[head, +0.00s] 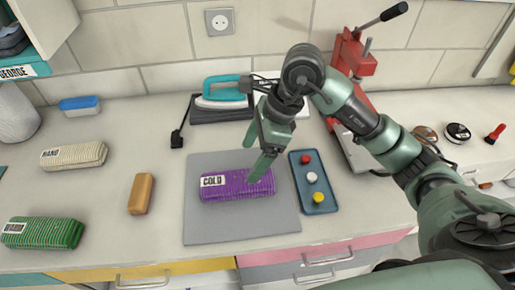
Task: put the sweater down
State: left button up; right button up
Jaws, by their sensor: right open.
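A folded purple knitted sweater (232,191) with a white label reading COLD lies on a grey mat (215,228) on the counter. My right gripper (252,160) is open over the upper right part of the purple sweater. One fingertip overlaps the sweater in the picture; I cannot tell whether it touches. Two similar folded knits lie to the left: a cream one (85,155) labelled HAND and a green one (55,233) labelled WARM. My left gripper is not in view.
A blue tray with coloured buttons (322,204) lies right of the mat. A teal iron (220,98) stands behind. A brown bar (141,195) and a blue-white brush (80,105) lie left. A red press (352,58) stands at back right. Bare counter lies between the left items.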

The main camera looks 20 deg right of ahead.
jog(key=shift+v, duration=1.75)
